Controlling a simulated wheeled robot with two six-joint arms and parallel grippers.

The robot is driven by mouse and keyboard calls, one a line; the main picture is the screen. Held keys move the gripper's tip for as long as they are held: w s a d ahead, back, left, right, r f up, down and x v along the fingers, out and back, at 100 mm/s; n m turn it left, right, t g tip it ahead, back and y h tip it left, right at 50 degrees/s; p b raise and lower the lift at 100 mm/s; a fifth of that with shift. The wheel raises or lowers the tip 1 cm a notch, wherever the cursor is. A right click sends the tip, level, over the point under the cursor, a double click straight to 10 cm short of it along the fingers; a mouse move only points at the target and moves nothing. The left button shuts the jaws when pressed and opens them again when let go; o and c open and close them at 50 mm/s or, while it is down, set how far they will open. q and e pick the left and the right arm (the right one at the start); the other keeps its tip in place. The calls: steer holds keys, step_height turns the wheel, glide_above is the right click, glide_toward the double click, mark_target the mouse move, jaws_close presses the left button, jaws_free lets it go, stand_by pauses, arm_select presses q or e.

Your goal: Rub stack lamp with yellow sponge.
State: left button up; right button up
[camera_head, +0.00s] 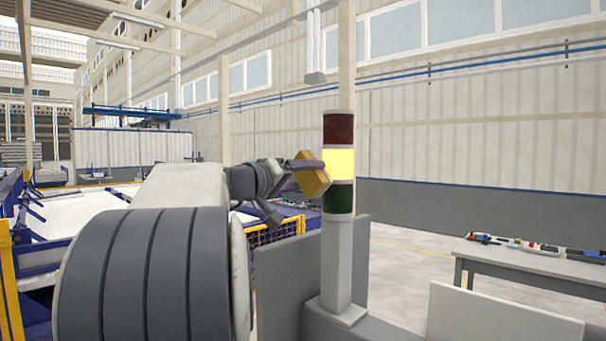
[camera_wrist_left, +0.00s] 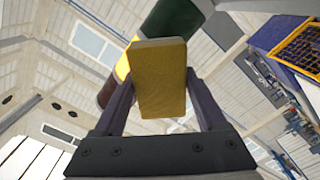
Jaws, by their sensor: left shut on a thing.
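The stack lamp (camera_head: 338,195) stands upright on a light grey post, with a dark red section on top, a lit yellow one in the middle and a dark green one below. My left gripper (camera_head: 300,172) is shut on the yellow sponge (camera_head: 312,178) and holds it just left of the lamp, by the lit yellow section. In the left wrist view the sponge (camera_wrist_left: 160,80) sits between the two fingers, with the tilted lamp (camera_wrist_left: 172,28) behind it. I cannot tell whether sponge and lamp touch. My right gripper is not in view.
The lamp post rises from a grey housing (camera_head: 283,280) with upright panels. A table (camera_head: 530,262) with small coloured items stands at the right. A yellow and blue fence (camera_head: 278,232) and blue-framed equipment lie behind my left arm. Open floor lies between lamp and table.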

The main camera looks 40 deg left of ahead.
mark_target(319, 178)
arm_select(q)
steer(key=shift+w+d, duration=0.1)
steer(key=shift+w, duration=0.9)
stand_by(0.6)
steer(key=shift+d+b, duration=0.1)
steer(key=shift+b, duration=0.25)
steer(key=shift+d+f+b, duration=0.1)
steer(key=shift+d+b, duration=0.15)
steer(key=shift+b, duration=0.05)
steer(key=shift+s+d+b, duration=0.15)
steer(key=shift+d+b, duration=0.5)
steer(key=shift+d, duration=0.15)
steer(key=shift+s+d+b, duration=0.1)
steer(key=shift+d+b, duration=0.35)
steer(key=shift+d, duration=0.4)
steer(key=shift+b, duration=0.4)
steer(key=shift+w+a, duration=0.2)
steer(key=shift+a, duration=0.85)
steer(key=shift+w+a, duration=0.15)
steer(key=shift+a, duration=0.85)
